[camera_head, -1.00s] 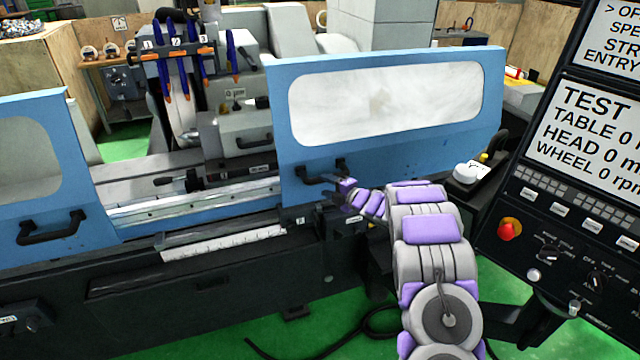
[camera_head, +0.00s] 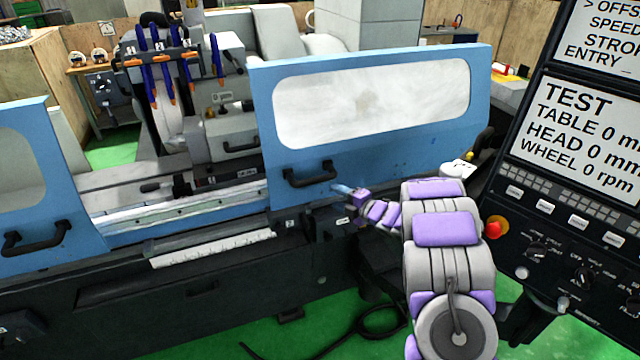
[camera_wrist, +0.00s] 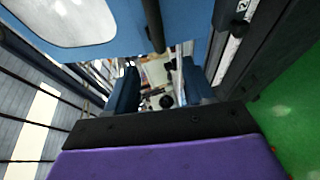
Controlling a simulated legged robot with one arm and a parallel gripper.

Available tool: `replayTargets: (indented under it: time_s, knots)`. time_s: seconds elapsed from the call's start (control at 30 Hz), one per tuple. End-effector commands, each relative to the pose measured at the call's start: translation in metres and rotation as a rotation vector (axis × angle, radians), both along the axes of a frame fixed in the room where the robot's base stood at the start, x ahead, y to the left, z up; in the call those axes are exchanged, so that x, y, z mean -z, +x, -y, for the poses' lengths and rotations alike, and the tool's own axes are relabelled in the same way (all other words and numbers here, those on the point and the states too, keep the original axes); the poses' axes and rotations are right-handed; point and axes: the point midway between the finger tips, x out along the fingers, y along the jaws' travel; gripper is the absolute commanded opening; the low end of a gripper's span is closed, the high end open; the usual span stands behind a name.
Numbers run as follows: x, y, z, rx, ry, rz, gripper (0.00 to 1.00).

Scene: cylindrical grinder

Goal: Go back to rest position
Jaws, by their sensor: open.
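My gripper (camera_head: 343,189) is at the end of my purple and grey arm, in front of the blue sliding door (camera_head: 400,150) of the grinder. It is open, and nothing shows between its fingers (camera_wrist: 160,88) in the wrist view. It is just right of and below the door's black handle (camera_head: 310,174), apart from it in the picture. In the wrist view a dark bar, likely that handle (camera_wrist: 153,25), runs down from the top, and the door's window (camera_wrist: 65,20) shows at upper left.
The control panel (camera_head: 570,200) with its red stop button (camera_head: 496,227) stands close on the right. The left door (camera_head: 25,180) is apart from the right one, with the machine bed (camera_head: 180,212) between them. A dark cable (camera_head: 330,352) lies on the green floor.

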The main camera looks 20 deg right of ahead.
Motion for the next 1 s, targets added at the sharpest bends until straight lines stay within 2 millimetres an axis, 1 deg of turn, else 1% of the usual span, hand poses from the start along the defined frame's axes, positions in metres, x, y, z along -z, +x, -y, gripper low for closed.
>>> replayTargets:
  time_s: [0.17, 0.27, 0.37, 0.43, 0.57, 0.6, 0.67, 0.77, 0.8, 0.87, 0.97, 1.0]
  knots:
    - [-0.003, 0.001, -0.006, 0.006, -0.007, -0.003, 0.53]
    - [-0.009, 0.004, -0.007, 0.047, -0.020, -0.033, 0.53]
    - [-0.020, 0.006, 0.000, 0.141, -0.031, -0.094, 0.53]
    - [-0.031, 0.004, 0.009, 0.233, -0.029, -0.148, 0.53]
    - [-0.053, -0.007, 0.028, 0.419, 0.004, -0.242, 0.53]
    - [-0.058, -0.014, 0.033, 0.479, 0.022, -0.273, 0.53]
    - [-0.066, -0.026, 0.037, 0.565, 0.050, -0.314, 0.53]
    - [-0.078, -0.050, 0.040, 0.705, 0.111, -0.385, 0.53]
    - [-0.083, -0.062, 0.040, 0.759, 0.138, -0.411, 0.53]
    - [-0.089, -0.081, 0.035, 0.839, 0.182, -0.453, 0.53]
    - [-0.095, -0.117, 0.022, 0.966, 0.262, -0.528, 0.53]
    - [-0.097, -0.132, 0.016, 1.012, 0.296, -0.557, 0.53]
